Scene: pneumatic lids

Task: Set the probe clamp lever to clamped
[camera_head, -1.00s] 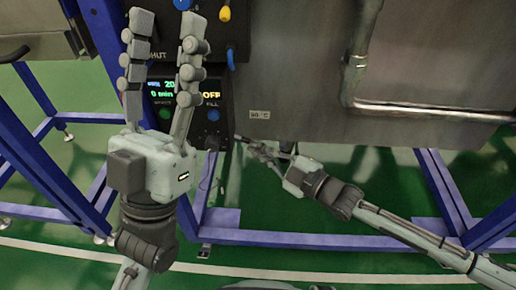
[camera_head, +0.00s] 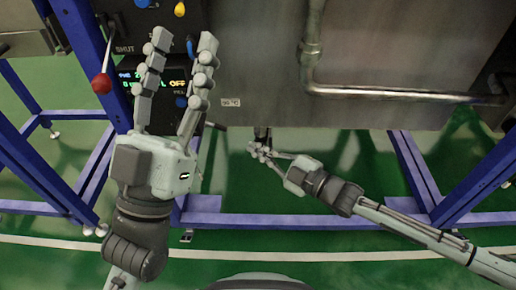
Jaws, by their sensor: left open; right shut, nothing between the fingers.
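A lever with a red ball knob (camera_head: 102,84) hangs from the dark control panel at the upper left, beside a SHUT label. No label names it as the probe clamp lever, so I cannot tell whether it is that lever. My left gripper (camera_head: 184,40) is open, its fingers pointing up in front of the panel, right of the red knob; no contact shows. My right gripper (camera_head: 254,149) is shut and empty, just below the lower edge of the tank. A small dark fitting (camera_head: 262,132) under the tank is close above its fingertips; I cannot tell if they touch.
The grey metal tank (camera_head: 400,60) with a bent pipe (camera_head: 390,93) fills the upper right. The control panel display (camera_head: 170,84) is partly hidden by my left fingers. Blue frame legs (camera_head: 410,165) stand on both sides.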

